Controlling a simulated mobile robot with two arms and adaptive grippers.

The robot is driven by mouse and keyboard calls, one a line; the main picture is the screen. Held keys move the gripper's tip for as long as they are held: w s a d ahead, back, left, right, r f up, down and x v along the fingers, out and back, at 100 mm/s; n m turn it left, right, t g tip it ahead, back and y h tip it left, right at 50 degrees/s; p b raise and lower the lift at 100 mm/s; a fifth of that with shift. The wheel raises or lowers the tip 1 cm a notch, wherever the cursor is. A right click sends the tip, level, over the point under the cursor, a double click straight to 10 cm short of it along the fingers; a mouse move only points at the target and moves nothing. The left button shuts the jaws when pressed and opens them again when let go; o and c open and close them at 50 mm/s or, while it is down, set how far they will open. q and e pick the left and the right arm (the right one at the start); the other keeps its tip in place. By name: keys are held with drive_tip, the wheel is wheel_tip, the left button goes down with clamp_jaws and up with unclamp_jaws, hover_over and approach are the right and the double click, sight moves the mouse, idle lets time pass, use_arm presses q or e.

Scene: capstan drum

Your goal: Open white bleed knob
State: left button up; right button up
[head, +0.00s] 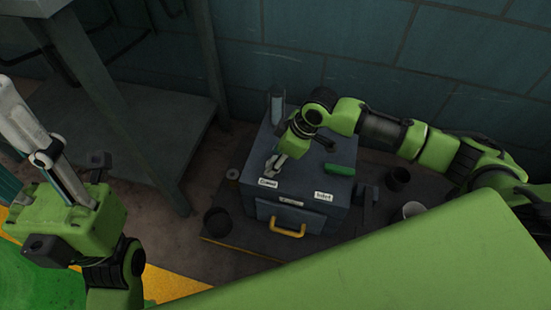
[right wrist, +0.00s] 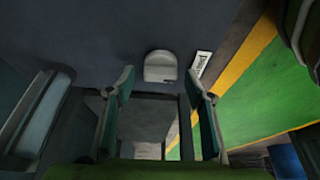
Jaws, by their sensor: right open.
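The white bleed knob (right wrist: 160,66) shows in the right wrist view as a pale, rounded piece on a dark grey surface. It lies beyond my right fingertips, between their lines, with no finger seen touching it. My right gripper (right wrist: 159,82) is open and empty, its two fingers apart. In the head view my right gripper (head: 279,157) is over the front left of the grey box's top (head: 313,172) and partly hides the knob's area. My left gripper (head: 22,122) is at the far left, away from the box; its finger opening is unclear.
Small white labels (head: 324,196) mark the box's front edge. A yellow handle (head: 288,230) is on its front. A green block (head: 339,170) and a clear cylinder (head: 277,106) are on top. Dark cups (head: 217,221) stand around it. A wall is behind.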

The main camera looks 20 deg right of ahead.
drive_tip(key=c, duration=1.1)
drive_tip(key=shift+c, duration=0.2)
drive_tip(key=shift+p, duration=0.4)
